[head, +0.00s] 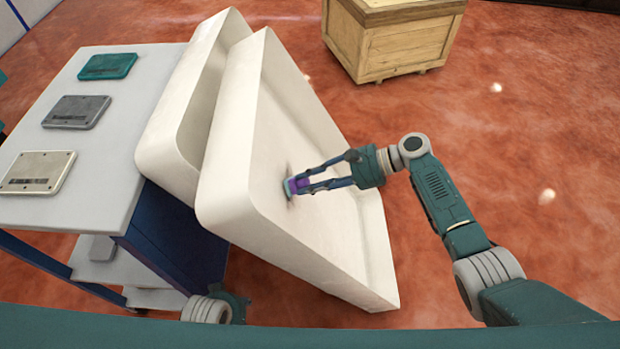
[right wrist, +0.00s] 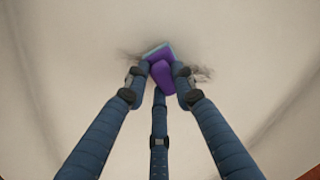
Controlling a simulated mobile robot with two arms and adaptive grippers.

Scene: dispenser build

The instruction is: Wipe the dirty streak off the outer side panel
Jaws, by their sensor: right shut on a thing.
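The outer side panel (head: 300,240) is a large white tray-shaped shell, tilted, leaning against a second white panel (head: 190,115) beside a cart. My right gripper (head: 296,187) is shut on a purple sponge (right wrist: 163,78) with a blue-green face, held at the inside of the outer panel. The sponge appears to touch the surface. The dark streak shows on both sides of the sponge in the right wrist view (right wrist: 203,74); the sponge hides its middle. Part of my left gripper (head: 236,305) shows low in the head view; its fingers cannot be made out.
The cart's pale top (head: 110,150) carries a teal plate (head: 107,66), a grey plate (head: 76,112) and a cream plate (head: 38,172). A wooden crate (head: 395,45) stands behind on the red floor. The floor to the right is clear.

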